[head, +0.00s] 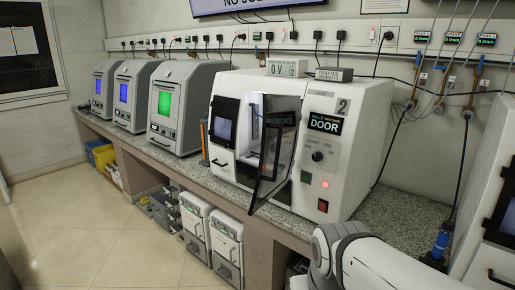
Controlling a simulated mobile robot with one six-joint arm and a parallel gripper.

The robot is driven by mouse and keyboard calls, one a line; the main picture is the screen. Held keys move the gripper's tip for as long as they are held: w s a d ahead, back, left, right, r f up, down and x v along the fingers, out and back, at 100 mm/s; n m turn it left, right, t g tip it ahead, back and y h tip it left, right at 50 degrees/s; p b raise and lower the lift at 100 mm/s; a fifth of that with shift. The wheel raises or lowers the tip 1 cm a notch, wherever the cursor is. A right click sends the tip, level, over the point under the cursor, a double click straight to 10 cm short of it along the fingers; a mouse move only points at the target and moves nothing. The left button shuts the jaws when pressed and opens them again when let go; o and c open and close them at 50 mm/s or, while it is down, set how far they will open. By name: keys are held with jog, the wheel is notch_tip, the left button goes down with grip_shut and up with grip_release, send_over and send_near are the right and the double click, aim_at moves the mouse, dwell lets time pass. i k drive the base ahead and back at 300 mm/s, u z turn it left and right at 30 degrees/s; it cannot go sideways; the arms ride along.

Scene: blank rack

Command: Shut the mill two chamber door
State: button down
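Mill two (335,170) is a white machine on the worktop at the centre right. It carries a "2" tag and a small display that reads "DOOR". Its chamber door (274,158), a dark-framed glass panel, stands open and swings out toward the room. Behind it part of the lit white chamber (256,125) shows. A red light glows on the front panel. My white arm enters at the lower right, below and apart from the door. My gripper is outside the picture.
Several grey machines with coloured screens (168,104) stand to the left on the speckled worktop (190,165). Another white machine (490,200) stands at the right edge. A blue-handled tool (440,243) stands beside it. White units (227,245) sit under the worktop. The tiled floor (90,235) at left is clear.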

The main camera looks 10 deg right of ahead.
aim_at(282, 115)
jog(key=i, duration=0.85)
jog(key=z, duration=0.1)
jog(key=k, duration=1.7)
jog(key=u, duration=0.6)
jog(key=i, duration=1.4)
jog(key=z, duration=0.3)
